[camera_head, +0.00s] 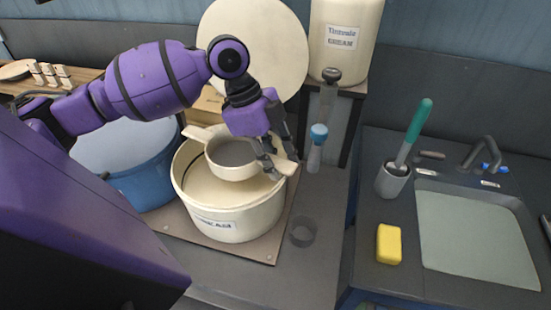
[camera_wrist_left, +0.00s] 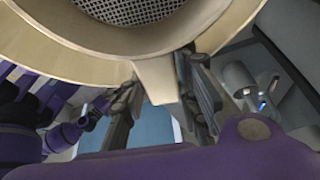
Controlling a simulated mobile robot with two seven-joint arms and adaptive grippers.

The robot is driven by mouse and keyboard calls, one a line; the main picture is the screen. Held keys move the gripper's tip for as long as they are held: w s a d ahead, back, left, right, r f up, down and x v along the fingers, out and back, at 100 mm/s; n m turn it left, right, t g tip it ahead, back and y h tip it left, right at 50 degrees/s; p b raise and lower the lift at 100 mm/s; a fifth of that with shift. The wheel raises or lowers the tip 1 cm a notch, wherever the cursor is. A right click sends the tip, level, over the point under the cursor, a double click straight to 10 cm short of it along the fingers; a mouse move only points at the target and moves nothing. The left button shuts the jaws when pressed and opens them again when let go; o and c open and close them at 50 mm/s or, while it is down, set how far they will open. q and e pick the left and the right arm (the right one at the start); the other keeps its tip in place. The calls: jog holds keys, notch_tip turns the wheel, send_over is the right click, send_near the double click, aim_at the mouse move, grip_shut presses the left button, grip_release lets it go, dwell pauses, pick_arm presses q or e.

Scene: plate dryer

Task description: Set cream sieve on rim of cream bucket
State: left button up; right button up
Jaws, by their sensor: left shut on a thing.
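The cream sieve (camera_head: 232,172) is a round cream bowl with a grey mesh bottom and flat handles. It is over the opening of the cream bucket (camera_head: 235,215), toward the back. One handle overlaps the bucket's back-left rim in the head view, the other its right rim; I cannot tell whether they touch it. My left gripper (camera_head: 275,160) is shut on the right handle. In the left wrist view, the handle (camera_wrist_left: 156,78) lies between the fingers, with the mesh (camera_wrist_left: 128,10) above. My right gripper is not in view.
A blue tub (camera_head: 140,175) stands left of the bucket, on the same board (camera_head: 262,246). A labelled cream canister (camera_head: 340,65) is behind. A yellow sponge (camera_head: 389,244) lies by the sink (camera_head: 470,240).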

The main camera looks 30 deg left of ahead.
pick_arm(q)
jog(key=shift+s+f, duration=0.3)
jog(key=shift+f, duration=0.45)
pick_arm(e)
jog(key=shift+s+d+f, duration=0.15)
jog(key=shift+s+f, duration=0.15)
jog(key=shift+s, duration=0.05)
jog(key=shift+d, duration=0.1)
pick_arm(q)
jog(key=shift+f, duration=0.1)
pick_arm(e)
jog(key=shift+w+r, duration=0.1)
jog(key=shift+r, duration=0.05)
pick_arm(q)
jog(key=shift+s, duration=0.1)
grip_shut()
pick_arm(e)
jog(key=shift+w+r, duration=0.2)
pick_arm(q)
jog(key=shift+f, duration=0.1)
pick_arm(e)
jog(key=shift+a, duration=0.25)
